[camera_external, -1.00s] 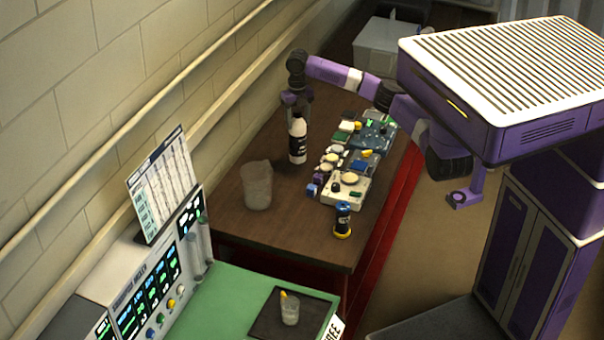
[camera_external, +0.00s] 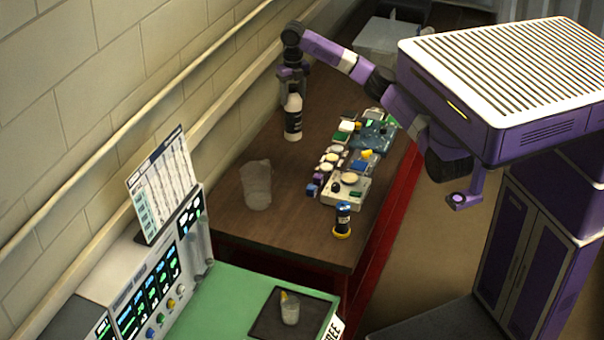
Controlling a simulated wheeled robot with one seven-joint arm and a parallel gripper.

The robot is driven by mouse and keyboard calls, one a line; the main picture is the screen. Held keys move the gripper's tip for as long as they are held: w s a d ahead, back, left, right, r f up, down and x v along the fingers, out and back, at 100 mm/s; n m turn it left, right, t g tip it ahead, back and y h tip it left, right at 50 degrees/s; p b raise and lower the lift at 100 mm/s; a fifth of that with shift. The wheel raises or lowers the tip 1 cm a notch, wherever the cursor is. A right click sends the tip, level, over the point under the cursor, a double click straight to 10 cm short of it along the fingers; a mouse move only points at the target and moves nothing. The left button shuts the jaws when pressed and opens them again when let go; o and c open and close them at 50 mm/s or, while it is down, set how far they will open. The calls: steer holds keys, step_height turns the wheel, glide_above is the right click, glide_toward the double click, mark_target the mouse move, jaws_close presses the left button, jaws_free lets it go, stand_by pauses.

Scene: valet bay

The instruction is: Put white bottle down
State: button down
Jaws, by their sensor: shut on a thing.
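The white bottle (camera_external: 294,103) has a white top and a dark label band. It is upright near the wall side of the brown table (camera_external: 245,232). My gripper (camera_external: 292,80) is shut on the upper part of the bottle from behind and above. The fingers are partly hidden by the bottle. I cannot tell whether the bottle's base touches the table or hangs just above it.
A clear pitcher (camera_external: 257,185) stands nearer the camera. Electronic boards and small parts (camera_external: 346,189) fill the table's right side, with a dark blue canister (camera_external: 342,219) in front. A grey box (camera_external: 388,45) stands behind. The table between pitcher and bottle is clear.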

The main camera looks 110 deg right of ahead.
steer(key=w+a+n, duration=0.1)
steer(key=w+a, duration=0.4)
steer(key=a, duration=0.8)
steer(key=w+a+n, duration=0.2)
steer(key=w+a, duration=0.3)
steer(key=a, duration=0.8)
step_height(320, 180, down, 20)
steer(key=shift+w+d+m, duration=0.2)
steer(key=shift+d+m, duration=0.1)
steer(key=shift+c, duration=2.4)
jaws_free()
steer(key=shift+f, duration=0.1)
step_height(320, 180, up, 12)
steer(key=b, duration=0.1)
steer(key=shift+r, duration=0.2)
